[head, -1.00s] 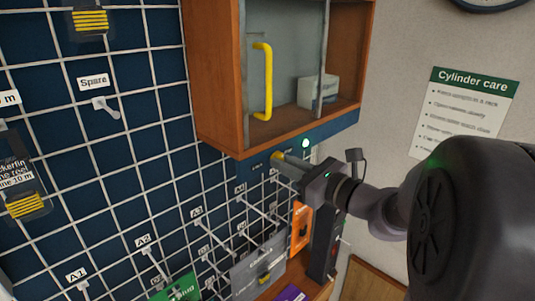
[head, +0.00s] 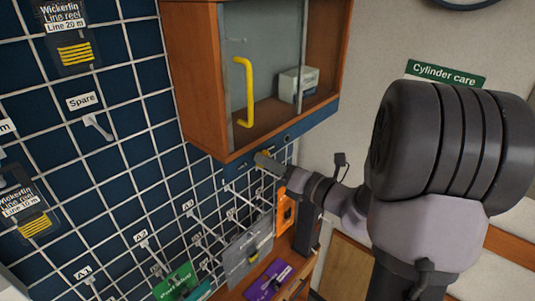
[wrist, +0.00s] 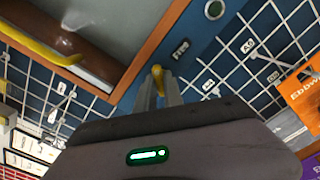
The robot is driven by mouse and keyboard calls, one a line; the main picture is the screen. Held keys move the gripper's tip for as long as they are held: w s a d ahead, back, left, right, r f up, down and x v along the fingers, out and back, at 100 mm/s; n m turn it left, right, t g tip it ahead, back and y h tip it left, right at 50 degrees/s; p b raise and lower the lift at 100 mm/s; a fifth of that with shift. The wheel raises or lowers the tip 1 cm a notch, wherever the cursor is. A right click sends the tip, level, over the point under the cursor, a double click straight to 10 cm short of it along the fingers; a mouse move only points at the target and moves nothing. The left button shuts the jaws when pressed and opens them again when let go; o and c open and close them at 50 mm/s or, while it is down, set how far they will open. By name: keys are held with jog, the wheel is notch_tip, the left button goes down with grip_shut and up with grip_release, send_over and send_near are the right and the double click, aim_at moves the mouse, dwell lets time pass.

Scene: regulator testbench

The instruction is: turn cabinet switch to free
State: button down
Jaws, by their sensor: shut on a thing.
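The wooden cabinet (head: 185,75) hangs at the top centre of the head view, its glass front with a yellow handle (head: 248,92) in place. A blue strip runs under it and carries the small yellow switch (wrist: 157,73). The "Free" label (wrist: 181,48) is beside the switch in the wrist view. My gripper (head: 265,158) is at the strip, its fingers (wrist: 158,92) closed around the yellow switch knob. The fingers hide part of the switch. A round lamp (head: 287,138) on the strip looks dark; it also shows in the wrist view (wrist: 214,9).
A wire grid (head: 130,160) with hooks and labels covers the blue wall at left. Grey, green and orange (head: 287,212) packs hang below the gripper, near a purple pack (head: 268,280). A white box (head: 297,84) sits inside the cabinet.

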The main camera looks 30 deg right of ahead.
jog(key=shift+m+p, duration=0.45)
jog(key=shift+m, duration=0.15)
jog(key=c, duration=1.5)
grip_release()
jog(key=shift+o, duration=0.2)
jog(key=b+v, duration=0.3)
jog(key=v, duration=1.4)
jog(key=shift+s+b, duration=0.25)
jog(key=shift+b, duration=0.1)
jog(key=shift+d, duration=0.1)
